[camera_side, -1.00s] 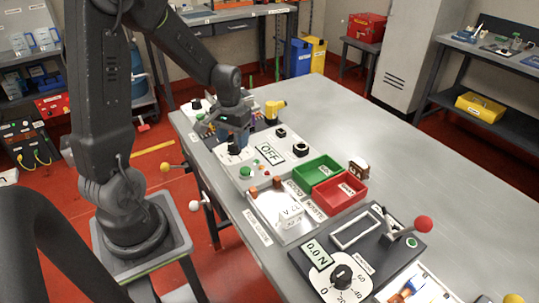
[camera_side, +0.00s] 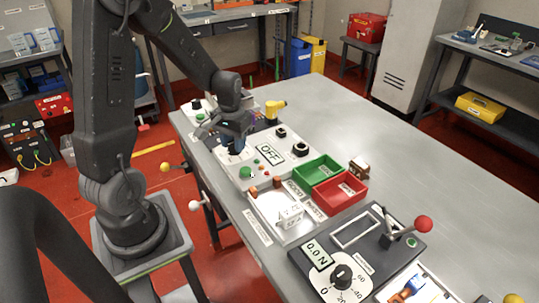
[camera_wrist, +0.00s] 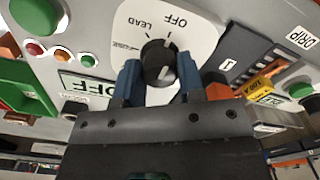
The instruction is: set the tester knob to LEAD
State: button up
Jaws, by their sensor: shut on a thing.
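The black tester knob (camera_wrist: 159,64) sits on a white dial plate (camera_wrist: 127,20) with the words LEAD and OFF along its edge. My gripper (camera_wrist: 160,80) is shut on the knob, one blue finger on each side. In the side view my gripper (camera_side: 237,148) is down at the tester panel and hides the knob. The tester display (camera_side: 269,153) reads OFF. It also shows in the wrist view (camera_wrist: 92,84), partly covered by the gripper.
A green button (camera_side: 246,172) and small lamps lie beside the knob. A green tray (camera_side: 318,168) and a red tray (camera_side: 341,192) stand to the right of the panel. A yellow tool (camera_side: 274,110) stands behind the gripper.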

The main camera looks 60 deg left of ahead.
jog(key=n, duration=0.4)
jog(key=shift+n, duration=0.9)
jog(key=n, duration=0.3)
jog(key=o, duration=0.8)
jog(key=shift+c, duration=0.2)
jog(key=shift+r, duration=1.75)
